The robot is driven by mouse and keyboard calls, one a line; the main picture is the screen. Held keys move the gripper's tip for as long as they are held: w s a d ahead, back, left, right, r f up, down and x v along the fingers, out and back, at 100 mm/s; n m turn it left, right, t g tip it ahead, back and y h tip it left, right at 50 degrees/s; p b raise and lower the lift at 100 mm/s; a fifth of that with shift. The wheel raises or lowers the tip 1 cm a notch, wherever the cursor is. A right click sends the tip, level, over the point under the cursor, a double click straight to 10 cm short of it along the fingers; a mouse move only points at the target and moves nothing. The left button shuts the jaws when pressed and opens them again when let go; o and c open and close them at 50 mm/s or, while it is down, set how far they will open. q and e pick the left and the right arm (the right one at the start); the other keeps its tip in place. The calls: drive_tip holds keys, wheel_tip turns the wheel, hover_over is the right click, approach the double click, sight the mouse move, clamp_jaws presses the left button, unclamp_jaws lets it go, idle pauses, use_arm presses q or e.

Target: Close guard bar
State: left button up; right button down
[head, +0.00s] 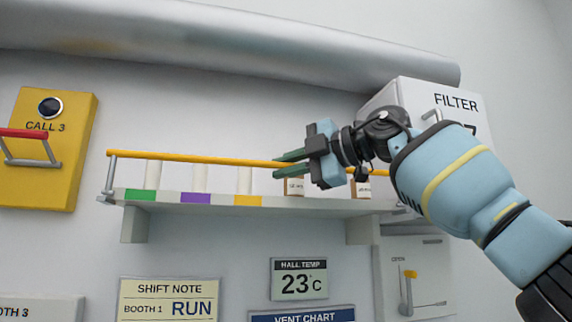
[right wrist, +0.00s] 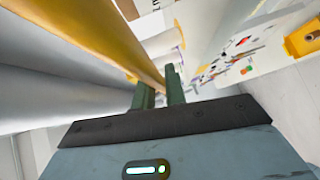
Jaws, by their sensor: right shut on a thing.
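The yellow guard bar (head: 200,158) runs along a white wall shelf (head: 300,203), above its front edge. A grey end arm (head: 110,174) joins the bar to the shelf at the left. My right gripper (head: 290,163) is shut on the bar, right of its middle. The right wrist view shows the bar (right wrist: 125,45) passing between my green fingers (right wrist: 160,95). My gripper and arm hide part of the bar's right side. My left gripper is in neither view.
White cylinders (head: 200,178) and small labelled containers (head: 294,187) stand on the shelf behind the bar. A FILTER box (head: 410,95) is at the right, a silver duct (head: 240,40) above, and a yellow CALL 3 box (head: 50,160) at the left.

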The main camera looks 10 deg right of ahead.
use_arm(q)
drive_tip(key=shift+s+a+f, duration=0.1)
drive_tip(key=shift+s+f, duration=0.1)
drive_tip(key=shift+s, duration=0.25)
use_arm(e)
drive_tip(key=c, duration=1.5)
unclamp_jaws()
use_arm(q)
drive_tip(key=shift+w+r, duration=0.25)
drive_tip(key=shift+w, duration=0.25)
use_arm(e)
drive_tip(key=shift+o, duration=0.2)
